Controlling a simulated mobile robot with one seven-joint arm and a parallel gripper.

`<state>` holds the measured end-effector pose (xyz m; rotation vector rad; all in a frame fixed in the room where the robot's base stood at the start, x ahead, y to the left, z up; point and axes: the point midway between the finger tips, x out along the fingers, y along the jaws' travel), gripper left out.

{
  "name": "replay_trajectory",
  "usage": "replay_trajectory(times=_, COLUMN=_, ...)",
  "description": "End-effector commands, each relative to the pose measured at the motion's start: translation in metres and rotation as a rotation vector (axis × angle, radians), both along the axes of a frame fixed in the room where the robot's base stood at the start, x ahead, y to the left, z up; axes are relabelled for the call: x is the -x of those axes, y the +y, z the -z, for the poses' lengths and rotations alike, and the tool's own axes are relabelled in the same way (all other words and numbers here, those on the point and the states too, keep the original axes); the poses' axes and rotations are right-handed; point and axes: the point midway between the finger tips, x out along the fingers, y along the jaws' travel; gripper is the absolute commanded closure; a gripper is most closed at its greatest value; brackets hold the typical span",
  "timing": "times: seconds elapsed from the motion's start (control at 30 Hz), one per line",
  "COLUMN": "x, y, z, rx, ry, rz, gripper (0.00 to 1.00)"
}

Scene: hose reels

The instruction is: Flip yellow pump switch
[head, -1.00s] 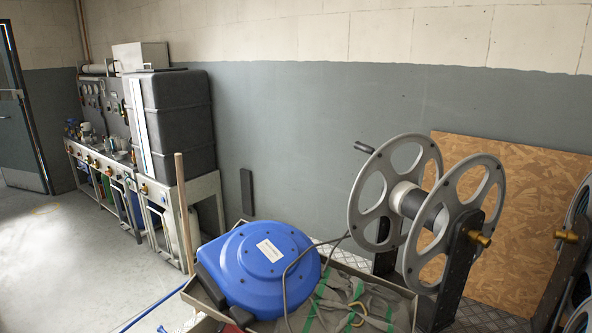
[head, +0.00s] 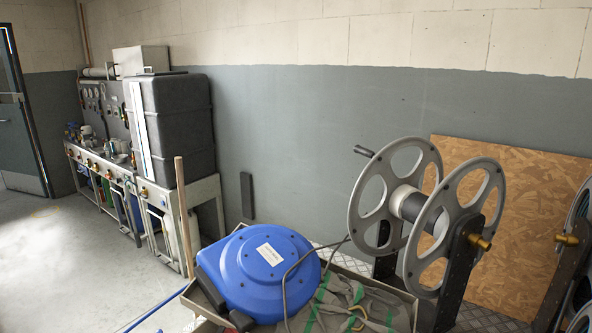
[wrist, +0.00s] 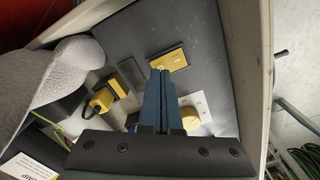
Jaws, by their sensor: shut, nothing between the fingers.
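In the wrist view, a yellow switch plate (wrist: 172,57) is set on a dark grey panel, with a small dark part in its middle. My gripper (wrist: 161,73) is shut and empty, its two blue fingers side by side. The fingertips overlap the lower left edge of the yellow plate in the picture. I cannot tell whether they touch it. The fingers hide part of the panel below the plate. My gripper is not in the head view, and I cannot make out the switch there.
Beside the fingers are a white plate (wrist: 201,101) with a yellow knob (wrist: 190,118) and a yellow plug (wrist: 101,101). Grey-white cloth (wrist: 62,72) lies left. A pale rim borders the panel. The head view shows a blue reel (head: 265,270) and a grey hose reel (head: 395,190).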

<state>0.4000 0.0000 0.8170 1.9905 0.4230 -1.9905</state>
Motion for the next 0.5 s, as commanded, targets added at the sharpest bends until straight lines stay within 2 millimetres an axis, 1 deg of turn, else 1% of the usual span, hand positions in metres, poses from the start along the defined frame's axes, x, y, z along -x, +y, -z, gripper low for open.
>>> replay_trajectory(times=0.5, x=0.0, y=0.0, z=0.0036, rx=0.0, ry=0.0, rz=0.0, gripper=1.0)
